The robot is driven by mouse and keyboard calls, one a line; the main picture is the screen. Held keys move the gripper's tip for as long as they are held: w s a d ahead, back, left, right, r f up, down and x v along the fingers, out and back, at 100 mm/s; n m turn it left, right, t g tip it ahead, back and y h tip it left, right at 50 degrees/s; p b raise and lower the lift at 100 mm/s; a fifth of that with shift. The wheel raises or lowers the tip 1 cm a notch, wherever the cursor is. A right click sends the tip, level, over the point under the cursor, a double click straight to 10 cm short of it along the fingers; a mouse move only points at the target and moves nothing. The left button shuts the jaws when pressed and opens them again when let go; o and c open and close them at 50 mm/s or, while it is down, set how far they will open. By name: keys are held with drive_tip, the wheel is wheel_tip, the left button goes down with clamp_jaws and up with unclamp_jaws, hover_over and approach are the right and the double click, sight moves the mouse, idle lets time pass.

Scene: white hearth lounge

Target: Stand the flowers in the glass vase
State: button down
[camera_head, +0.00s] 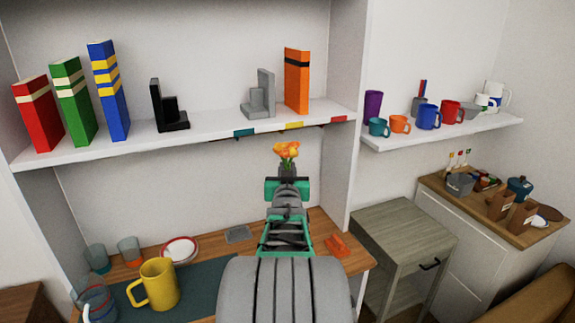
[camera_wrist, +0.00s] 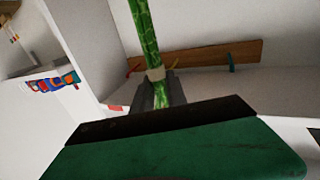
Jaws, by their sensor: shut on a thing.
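The flowers (camera_head: 286,150) show as an orange-yellow bloom just beyond the end of my arm in the head view. In the wrist view their green stems (camera_wrist: 147,35) run upward, with a tan band (camera_wrist: 155,74) around them. My gripper (camera_wrist: 160,92) is shut on the stems near that band. In the head view my gripper (camera_head: 287,172) is in front of the shelf's back panel, above the desk and below the shelf. I cannot pick out the glass vase for certain in either view; my arm hides part of the desk.
The desk (camera_head: 205,246) carries a yellow mug (camera_head: 156,285), a clear glass container (camera_head: 98,303), two tumblers, a red-rimmed plate (camera_head: 180,250) and an orange object (camera_head: 337,246). A shelf (camera_head: 200,136) with books and bookends lies above. A side table (camera_head: 405,233) stands to the right.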

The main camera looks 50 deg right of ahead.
drive_tip(key=shift+f+b, duration=5.65)
drive_tip(key=shift+b, duration=0.2)
drive_tip(key=c, duration=1.3)
unclamp_jaws()
drive_tip(key=shift+o, duration=0.2)
drive_tip(key=shift+s, duration=0.1)
drive_tip(key=v, duration=0.7)
drive_tip(key=shift+s+a+b, duration=0.15)
drive_tip(key=shift+a+b, duration=0.2)
drive_tip(key=shift+b, duration=0.1)
